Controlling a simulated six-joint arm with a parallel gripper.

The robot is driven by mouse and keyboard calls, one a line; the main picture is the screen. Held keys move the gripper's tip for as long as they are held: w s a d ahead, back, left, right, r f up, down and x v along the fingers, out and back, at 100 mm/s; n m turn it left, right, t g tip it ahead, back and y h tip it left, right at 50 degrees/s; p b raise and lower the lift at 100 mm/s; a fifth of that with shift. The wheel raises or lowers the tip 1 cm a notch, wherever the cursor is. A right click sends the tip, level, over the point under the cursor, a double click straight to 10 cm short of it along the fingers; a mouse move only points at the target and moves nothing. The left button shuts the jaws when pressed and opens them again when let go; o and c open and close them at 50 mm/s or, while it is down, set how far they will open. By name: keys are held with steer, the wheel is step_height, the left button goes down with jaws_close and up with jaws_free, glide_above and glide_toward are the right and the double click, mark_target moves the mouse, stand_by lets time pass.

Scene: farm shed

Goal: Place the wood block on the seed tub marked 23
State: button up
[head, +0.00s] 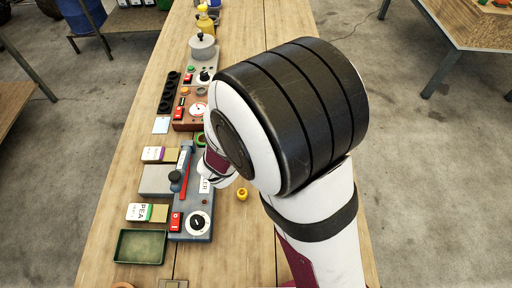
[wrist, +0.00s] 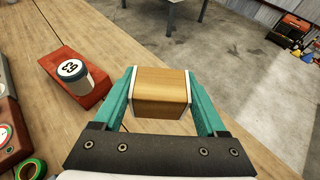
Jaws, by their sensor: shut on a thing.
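In the wrist view my gripper (wrist: 162,98) is shut on a wood block (wrist: 161,82), with one teal finger on each side of it. The block is held above the wooden table. A white seed tub (wrist: 82,80) with a dark lid area and a round two-digit label stands to the left, on a red box (wrist: 65,68). The digits are turned and small, so I cannot read them surely. The block is to the right of the tub and apart from it. In the head view my arm hides the gripper, the block and the tub.
Control boxes with knobs and switches (head: 193,190) line the left of the wooden table (head: 125,190). The table is clear beneath the block in the wrist view.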

steer(key=w+a+f, duration=0.1)
steer(key=a+f, duration=0.1)
steer(key=a, duration=0.1)
steer(key=a+f, duration=0.2)
steer(key=a, duration=0.1)
steer(key=w+a+f, duration=0.1)
steer(key=a+f, duration=0.1)
steer(key=a, duration=0.1)
steer(key=shift+w+a+f, duration=0.2)
steer(key=shift+w+a, duration=0.15)
steer(key=shift+a, duration=0.05)
steer(key=shift+a+f, duration=0.1)
steer(key=shift+f, duration=1.9)
